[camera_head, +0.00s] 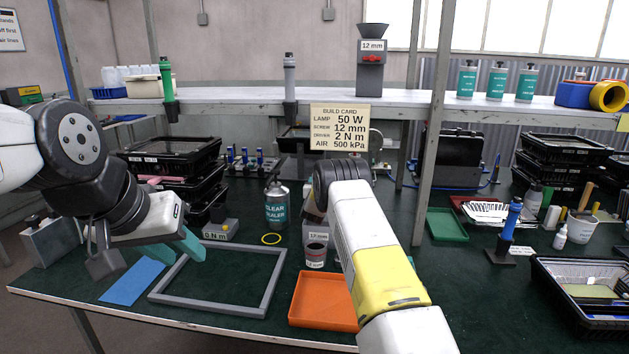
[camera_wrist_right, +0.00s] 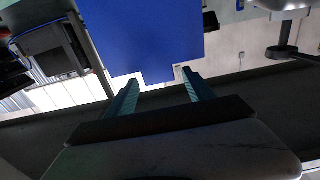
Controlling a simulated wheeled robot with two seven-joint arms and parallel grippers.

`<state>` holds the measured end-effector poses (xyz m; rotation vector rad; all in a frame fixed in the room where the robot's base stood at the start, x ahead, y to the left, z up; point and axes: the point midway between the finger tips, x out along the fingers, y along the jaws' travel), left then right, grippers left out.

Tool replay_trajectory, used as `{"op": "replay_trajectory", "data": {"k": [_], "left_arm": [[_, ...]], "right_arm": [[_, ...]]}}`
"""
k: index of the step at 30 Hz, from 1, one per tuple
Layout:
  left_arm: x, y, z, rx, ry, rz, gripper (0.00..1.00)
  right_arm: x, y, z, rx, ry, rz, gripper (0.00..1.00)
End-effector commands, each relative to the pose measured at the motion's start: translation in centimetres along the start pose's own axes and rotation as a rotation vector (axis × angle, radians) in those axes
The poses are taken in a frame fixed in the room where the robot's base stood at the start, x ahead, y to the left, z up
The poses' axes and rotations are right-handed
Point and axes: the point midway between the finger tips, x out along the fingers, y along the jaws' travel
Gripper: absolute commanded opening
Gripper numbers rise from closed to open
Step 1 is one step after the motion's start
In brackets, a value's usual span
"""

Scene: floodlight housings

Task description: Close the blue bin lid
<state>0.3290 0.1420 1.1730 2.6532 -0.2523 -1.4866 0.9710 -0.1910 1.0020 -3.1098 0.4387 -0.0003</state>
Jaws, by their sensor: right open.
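In the right wrist view a large flat blue panel (camera_wrist_right: 150,35) fills the top middle, with a stepped lower edge. It may be the blue bin or its lid; I cannot tell which, nor how far the lid is open. My right gripper (camera_wrist_right: 160,80) is open and empty, its teal fingers either side of the panel's lower edge; contact is unclear. In the head view my right forearm hides its gripper. My left gripper (camera_head: 180,250) is open and empty above the table, near the grey frame. No blue bin with a lid is clearly visible in the head view.
A grey frame (camera_head: 215,303), a blue sheet (camera_head: 132,282) and an orange tray (camera_head: 322,303) lie at the table's front. A sealer bottle (camera_head: 277,208) and a cup (camera_head: 316,255) stand behind. Stacked black crates (camera_head: 172,150) stand at left. A shelf post (camera_head: 428,130) rises beside my right arm.

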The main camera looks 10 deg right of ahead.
Motion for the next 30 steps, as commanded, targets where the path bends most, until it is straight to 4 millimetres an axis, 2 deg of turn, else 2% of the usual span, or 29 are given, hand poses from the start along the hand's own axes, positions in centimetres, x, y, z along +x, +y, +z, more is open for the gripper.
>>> {"op": "replay_trajectory", "data": {"k": [6,15,24,25,30], "left_arm": [[0.00,0.00,0.00,0.000,0.000,0.000,0.36],[0.00,0.00,0.00,0.000,0.000,0.000,0.36],[0.00,0.00,0.00,0.000,0.000,0.000,0.36],[0.00,0.00,0.00,0.000,0.000,0.000,0.36],[0.00,0.00,0.00,0.000,0.000,0.000,0.36]], "right_arm": [[1.30,0.00,0.01,-0.001,0.000,-0.001,0.62],[1.42,0.01,0.02,0.000,-0.001,-0.001,0.62],[1.41,0.01,0.00,0.000,-0.001,-0.001,0.03],[1.41,0.01,0.00,0.000,-0.001,-0.001,0.00],[1.40,0.01,-0.01,0.000,-0.001,-0.001,0.00]]}}
